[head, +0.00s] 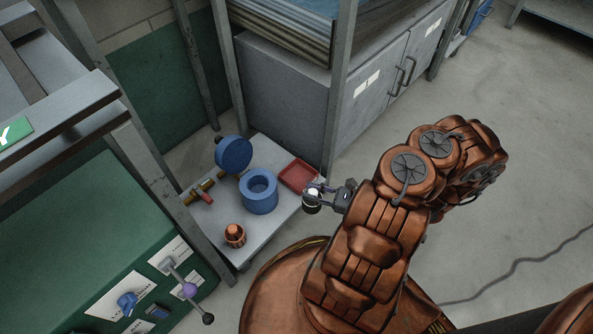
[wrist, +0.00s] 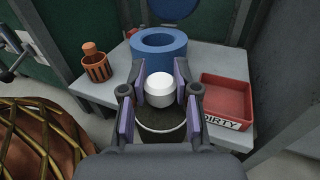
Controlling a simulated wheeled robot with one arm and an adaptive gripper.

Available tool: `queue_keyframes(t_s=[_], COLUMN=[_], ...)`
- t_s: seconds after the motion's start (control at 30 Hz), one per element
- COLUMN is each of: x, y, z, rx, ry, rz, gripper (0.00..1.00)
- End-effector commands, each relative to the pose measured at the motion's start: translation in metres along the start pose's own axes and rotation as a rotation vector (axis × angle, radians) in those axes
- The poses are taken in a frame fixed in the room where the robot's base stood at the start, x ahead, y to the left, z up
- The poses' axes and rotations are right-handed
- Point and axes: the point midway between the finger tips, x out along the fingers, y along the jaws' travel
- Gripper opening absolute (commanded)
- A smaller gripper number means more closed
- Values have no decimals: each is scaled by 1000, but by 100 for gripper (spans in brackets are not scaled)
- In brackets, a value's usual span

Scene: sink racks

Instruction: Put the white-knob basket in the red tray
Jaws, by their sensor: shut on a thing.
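The white-knob basket has a white knob (wrist: 160,88) and a dark round body (wrist: 163,132); in the head view it is a small dark shape (head: 312,207) near the right edge of the bench. My gripper (head: 316,191) is shut on its knob, with one finger on each side in the wrist view (wrist: 160,78). The fingers and palm hide part of the basket. The red tray (head: 299,174) lies on the bench just beyond the basket. In the wrist view the tray (wrist: 227,86) is to the right, looks empty and has a "DIRTY" label.
A thick blue ring (head: 258,204) stands on the grey bench (head: 262,231), left of the tray. An orange-knob basket (head: 235,235) stands at the near left. A blue disc (head: 233,154) and brass valve fittings (head: 204,190) are behind. A metal post (head: 339,100) rises behind the tray.

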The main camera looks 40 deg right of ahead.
Motion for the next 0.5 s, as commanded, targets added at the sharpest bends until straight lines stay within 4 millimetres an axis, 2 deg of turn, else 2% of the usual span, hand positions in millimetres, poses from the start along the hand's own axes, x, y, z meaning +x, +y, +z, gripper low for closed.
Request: queue_keyframes(t_s=[0.5], x=[64], y=[-87], z=[-11], rx=[-5], ry=[2], rz=[5], gripper=[0])
